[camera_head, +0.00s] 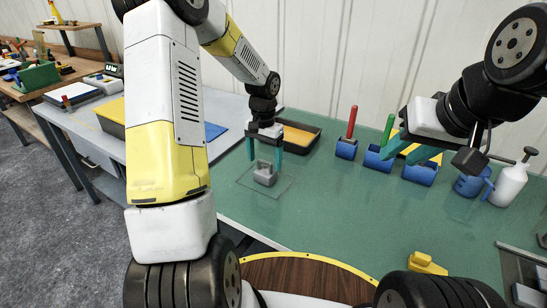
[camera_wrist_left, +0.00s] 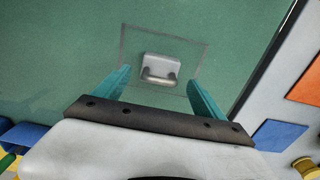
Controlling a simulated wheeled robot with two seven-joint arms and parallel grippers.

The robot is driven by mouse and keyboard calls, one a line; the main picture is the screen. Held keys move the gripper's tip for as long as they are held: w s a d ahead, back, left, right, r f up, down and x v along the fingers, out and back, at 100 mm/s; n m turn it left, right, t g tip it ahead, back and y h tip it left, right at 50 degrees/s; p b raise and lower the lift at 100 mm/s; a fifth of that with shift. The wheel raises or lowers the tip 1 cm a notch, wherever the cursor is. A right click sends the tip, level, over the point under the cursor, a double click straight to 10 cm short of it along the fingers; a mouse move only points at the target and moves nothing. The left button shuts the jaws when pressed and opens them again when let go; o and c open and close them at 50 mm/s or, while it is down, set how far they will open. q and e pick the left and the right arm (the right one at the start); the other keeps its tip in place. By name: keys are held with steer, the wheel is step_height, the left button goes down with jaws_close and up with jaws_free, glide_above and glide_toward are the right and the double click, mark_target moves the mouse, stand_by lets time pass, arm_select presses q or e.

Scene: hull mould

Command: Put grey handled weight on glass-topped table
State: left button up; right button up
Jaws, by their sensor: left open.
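The grey handled weight (camera_head: 265,174) sits upright on the green tabletop (camera_head: 325,215), inside a thin transparent square outline (camera_head: 245,181). It also shows in the left wrist view (camera_wrist_left: 161,67), with its handle towards the gripper. My left gripper (camera_head: 264,153) is open just above the weight, with one teal finger on each side; I see no clear contact. My right gripper (camera_head: 407,150) is open and empty above the right part of the green table, in front of the blue bins. Which surface is the glass-topped table is not clear.
A dark tray with yellow content (camera_head: 302,135) stands behind the weight. Blue bins (camera_head: 378,160), a blue mug (camera_head: 468,186) and a white bottle (camera_head: 509,184) stand right. A yellow block (camera_head: 427,263) lies near the front edge. A grey side table (camera_head: 85,130) is at left. The middle green area is clear.

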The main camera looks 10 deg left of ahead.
arm_select(q)
step_height(320, 180, up, 6)
steer(key=shift+r, duration=0.25)
steer(key=s+d+r+n+t+h, duration=0.1)
steer(key=s+r+t, duration=0.2)
steer(key=s+r, duration=0.5)
steer(key=s+d+r+n+t+h, duration=0.1)
steer(key=s+r, duration=0.7)
steer(key=s, duration=0.8)
steer(key=shift+s+d+r+n+t, duration=0.2)
steer(key=shift+n+t, duration=0.5)
steer(key=shift+t, duration=0.4)
steer(key=shift+c, duration=0.2)
